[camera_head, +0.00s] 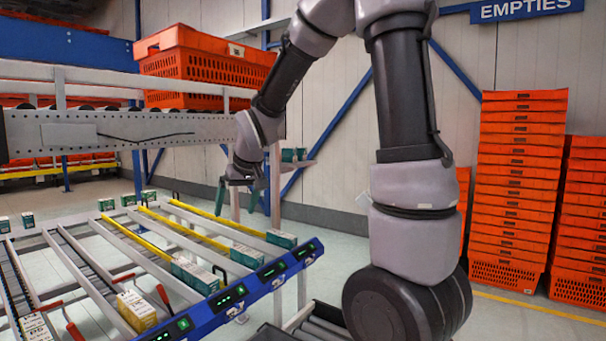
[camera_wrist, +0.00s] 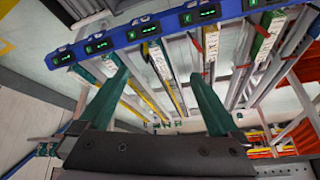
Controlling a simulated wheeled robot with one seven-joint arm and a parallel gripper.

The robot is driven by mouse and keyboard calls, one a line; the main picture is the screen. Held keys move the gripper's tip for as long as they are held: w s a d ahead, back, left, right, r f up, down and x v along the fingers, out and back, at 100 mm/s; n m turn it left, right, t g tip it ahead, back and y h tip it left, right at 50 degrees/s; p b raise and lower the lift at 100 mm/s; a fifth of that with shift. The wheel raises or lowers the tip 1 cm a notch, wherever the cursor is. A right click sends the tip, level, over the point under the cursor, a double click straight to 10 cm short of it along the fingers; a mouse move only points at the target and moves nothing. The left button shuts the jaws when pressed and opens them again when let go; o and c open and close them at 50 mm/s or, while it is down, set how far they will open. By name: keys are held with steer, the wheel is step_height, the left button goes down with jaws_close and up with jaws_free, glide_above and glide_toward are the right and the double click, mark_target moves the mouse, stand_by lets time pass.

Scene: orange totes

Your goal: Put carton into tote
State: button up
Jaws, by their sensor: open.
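Several small cartons stand in the lanes of the sloped flow rack. A teal-and-white carton (camera_head: 280,239) is at the front of the right lane, another carton (camera_head: 194,274) is left of it, and a yellowish carton (camera_head: 137,312) is further left. My gripper (camera_head: 237,200) is open with green fingers, above the far right part of the rack. In the wrist view my gripper (camera_wrist: 155,85) has nothing between its spread fingers; cartons (camera_wrist: 160,60) show beyond. An orange tote (camera_head: 200,75) sits on the upper roller conveyor, behind and left of my gripper.
The rack's blue front rail (camera_head: 235,295) carries lit green displays. Yellow lane guides (camera_head: 215,220) run along the lanes. A grey metal conveyor side (camera_head: 150,130) stands behind the rack. Tall stacks of orange totes (camera_head: 520,190) stand at right under an EMPTIES sign (camera_head: 525,10).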

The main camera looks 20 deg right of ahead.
steer(key=s+d+r+m, duration=0.3)
steer(key=s+d+r, duration=0.1)
steer(key=s, duration=0.6)
steer(key=s+d+r+m+t, duration=0.1)
steer(key=s+d+r, duration=0.4)
steer(key=s, duration=0.6)
step_height(320, 180, up, 2)
steer(key=shift+s+d+r+m+t, duration=0.2)
steer(key=shift+s+m+t, duration=0.1)
steer(key=shift+m, duration=0.6)
